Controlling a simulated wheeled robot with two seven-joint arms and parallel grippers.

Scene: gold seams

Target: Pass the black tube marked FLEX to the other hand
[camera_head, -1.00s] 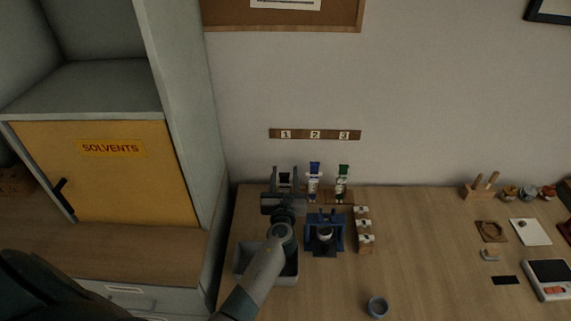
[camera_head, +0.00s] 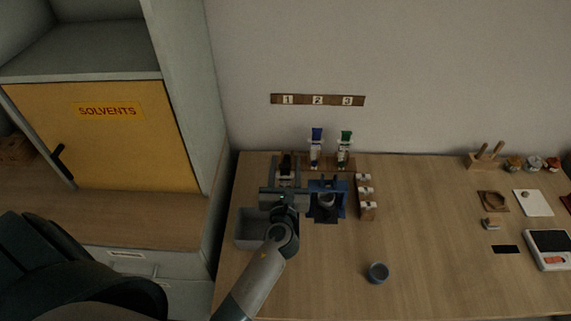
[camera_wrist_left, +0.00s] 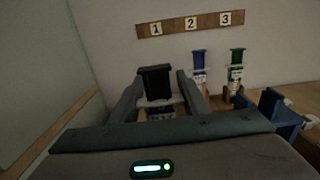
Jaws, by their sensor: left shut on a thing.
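The black tube (camera_wrist_left: 155,84) stands between the two fingers of my left gripper (camera_wrist_left: 160,98) in the left wrist view. Its broad black end is up and a pale band is below it. Its lower part is hidden behind the gripper body, and I cannot read its mark. In the head view my left gripper (camera_head: 287,174) is shut on the black tube (camera_head: 287,163), left of the blue-ended tube. I cannot tell how far it is above the table. My right gripper is in neither view.
A blue-ended tube (camera_head: 316,148) and a green-ended tube (camera_head: 345,149) stand under the 1-2-3 strip (camera_head: 318,100). A blue stand (camera_head: 341,205), small white-topped blocks (camera_head: 366,196) and a grey bin (camera_head: 248,232) are close by. A small cup (camera_head: 377,272) stands in front.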

